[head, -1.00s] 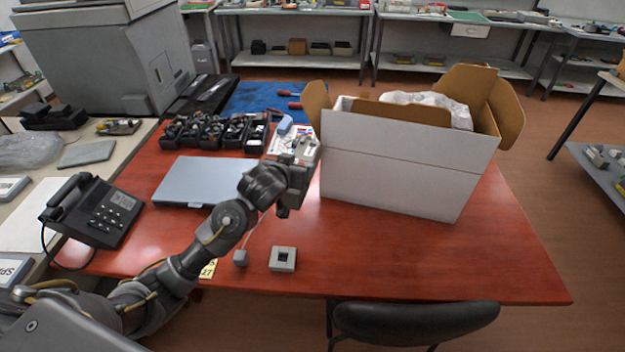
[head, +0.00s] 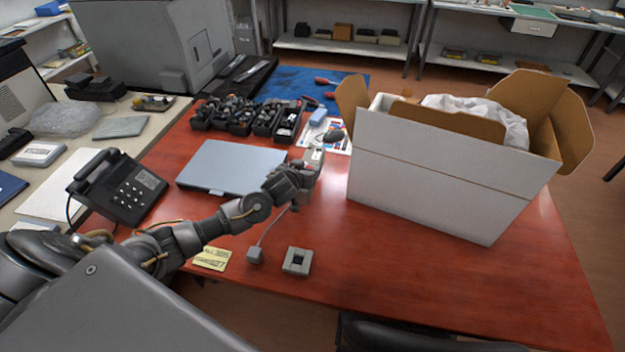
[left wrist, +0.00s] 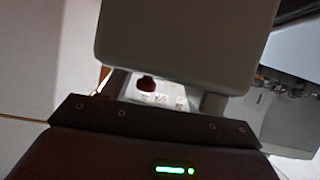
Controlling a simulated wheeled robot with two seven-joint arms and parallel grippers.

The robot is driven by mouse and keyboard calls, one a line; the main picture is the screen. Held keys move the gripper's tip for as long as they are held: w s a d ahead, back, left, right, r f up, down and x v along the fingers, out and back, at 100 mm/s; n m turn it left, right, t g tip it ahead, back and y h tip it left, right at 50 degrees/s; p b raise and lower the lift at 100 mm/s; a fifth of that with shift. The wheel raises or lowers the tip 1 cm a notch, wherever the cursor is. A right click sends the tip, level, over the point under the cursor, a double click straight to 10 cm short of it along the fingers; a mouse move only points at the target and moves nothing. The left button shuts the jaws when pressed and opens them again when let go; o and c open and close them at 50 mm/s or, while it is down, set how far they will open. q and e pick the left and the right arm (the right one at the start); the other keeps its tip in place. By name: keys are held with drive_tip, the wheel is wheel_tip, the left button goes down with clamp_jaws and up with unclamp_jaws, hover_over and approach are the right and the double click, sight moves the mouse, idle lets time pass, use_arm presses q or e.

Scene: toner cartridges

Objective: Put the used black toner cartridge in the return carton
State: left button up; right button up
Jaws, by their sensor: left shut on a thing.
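The return carton (head: 430,180) is a large white box with open brown flaps, on the right half of the red table. My left gripper (head: 311,172) is just left of the carton, beyond the right edge of the flat grey case. It is shut on a grey-beige block (head: 316,157), partly hidden by the gripper. In the left wrist view a large grey-beige block (left wrist: 185,45) fills the top middle, close to the camera. I cannot tell from its colour whether it is the used black toner cartridge. My right gripper is out of view.
The flat grey case (head: 230,166), a black phone (head: 118,188) and black bins of parts (head: 250,118) lie left of the carton. A small grey block with a square hole (head: 297,261) sits in front. White plastic wrap (head: 480,112) shows in the carton. The front right table is clear.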

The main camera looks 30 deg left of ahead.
use_arm(q)
drive_tip(key=shift+f, duration=2.5)
drive_tip(key=shift+f, duration=0.1)
drive_tip(key=o, duration=1.2)
drive_tip(key=shift+f, duration=0.1)
drive_tip(key=shift+o, duration=0.8)
